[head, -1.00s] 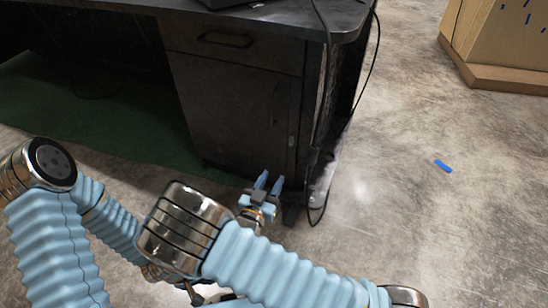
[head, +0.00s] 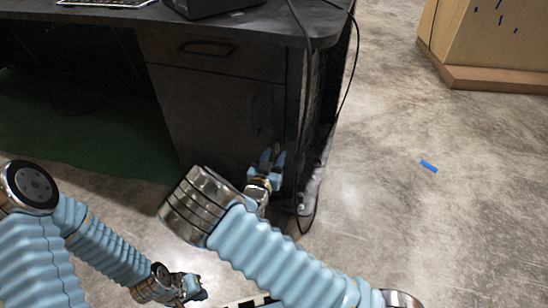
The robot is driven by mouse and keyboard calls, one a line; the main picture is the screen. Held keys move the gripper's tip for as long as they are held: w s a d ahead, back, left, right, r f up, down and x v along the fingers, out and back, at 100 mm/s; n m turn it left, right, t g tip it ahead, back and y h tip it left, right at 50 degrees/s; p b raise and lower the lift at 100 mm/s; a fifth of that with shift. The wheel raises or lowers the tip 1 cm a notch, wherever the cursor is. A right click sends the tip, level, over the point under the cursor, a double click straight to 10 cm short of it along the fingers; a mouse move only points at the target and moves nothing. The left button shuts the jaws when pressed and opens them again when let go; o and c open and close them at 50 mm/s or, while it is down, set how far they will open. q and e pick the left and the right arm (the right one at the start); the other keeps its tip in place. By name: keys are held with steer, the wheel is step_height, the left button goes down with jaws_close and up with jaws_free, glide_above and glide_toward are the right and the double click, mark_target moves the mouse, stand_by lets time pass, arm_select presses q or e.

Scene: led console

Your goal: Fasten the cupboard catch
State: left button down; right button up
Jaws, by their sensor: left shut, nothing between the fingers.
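The dark cupboard (head: 205,110) is the pedestal under a black desk, and its door looks closed. A small, pale upright piece, probably the catch (head: 277,148), shows near the door's right edge. My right gripper (head: 272,158) is raised in front of it, light-blue fingers apart, with the tips around or just in front of this piece. I cannot tell whether they touch it. My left gripper (head: 196,294) is low at the bottom of the view, away from the cupboard, shut and empty.
A drawer with a handle (head: 207,48) is above the door. Black cables hang down the desk's right side (head: 318,100). A cardboard-coloured box (head: 490,45) and a blue tape strip (head: 429,166) are to the right. The concrete floor between is clear.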

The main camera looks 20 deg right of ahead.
jaws_close()
steer(key=shift+n, duration=0.4)
steer(key=n+p, duration=0.1)
steer(key=n, duration=0.2)
steer(key=shift+n, duration=0.3)
steer(key=n+p, duration=0.1)
steer(key=n, duration=0.3)
steer(key=shift+r+n, duration=0.1)
steer(key=shift+n, duration=0.2)
steer(key=n+p, duration=0.1)
steer(key=n, duration=0.3)
steer(key=shift+n+p, duration=0.3)
steer(key=n, duration=0.4)
steer(key=shift+p, duration=0.35)
steer(key=shift+n, duration=0.3)
